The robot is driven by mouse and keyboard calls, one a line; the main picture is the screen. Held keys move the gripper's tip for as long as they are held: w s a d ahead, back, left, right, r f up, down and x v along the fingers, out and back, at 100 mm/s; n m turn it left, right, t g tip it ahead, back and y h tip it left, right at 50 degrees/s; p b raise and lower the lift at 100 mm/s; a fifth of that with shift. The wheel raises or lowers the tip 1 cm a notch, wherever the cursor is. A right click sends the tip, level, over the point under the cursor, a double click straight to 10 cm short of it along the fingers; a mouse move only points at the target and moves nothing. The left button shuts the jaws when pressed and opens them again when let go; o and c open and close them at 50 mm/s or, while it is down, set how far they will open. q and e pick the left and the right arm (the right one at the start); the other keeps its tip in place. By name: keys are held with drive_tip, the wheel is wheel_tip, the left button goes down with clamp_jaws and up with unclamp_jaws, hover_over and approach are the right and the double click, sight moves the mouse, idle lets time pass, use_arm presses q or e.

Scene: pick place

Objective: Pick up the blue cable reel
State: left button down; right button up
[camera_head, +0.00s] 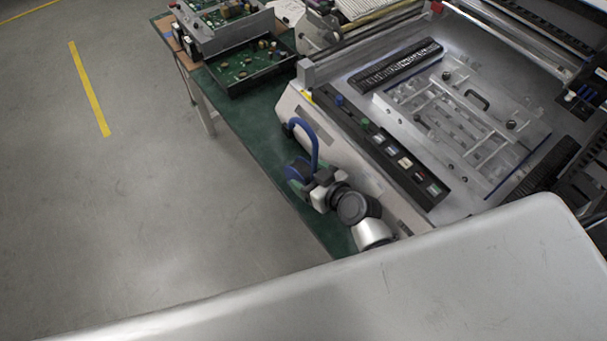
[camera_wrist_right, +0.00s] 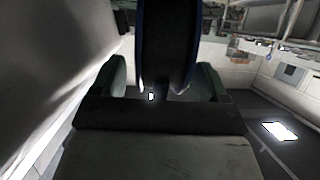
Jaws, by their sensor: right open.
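The blue cable reel (camera_head: 298,172) stands near the edge of the green table, in front of the white machine, with a blue loop rising above it. In the right wrist view the dark reel with blue rims (camera_wrist_right: 165,42) stands upright between the two fingers. My right gripper (camera_head: 309,183) is right at the reel and partly hides its lower part. It is open, with a finger on each side of the reel and visible gaps (camera_wrist_right: 165,85). My left gripper is not in view.
The white machine (camera_head: 345,160) with a row of buttons stands close beside the reel. Trays of circuit boards (camera_head: 245,68) sit at the far end of the green table (camera_head: 240,115). The grey floor (camera_head: 130,190) left of the table is clear.

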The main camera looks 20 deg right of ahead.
drive_tip(key=c, duration=1.3)
drive_tip(key=shift+r, duration=0.1)
drive_tip(key=shift+c, duration=0.3)
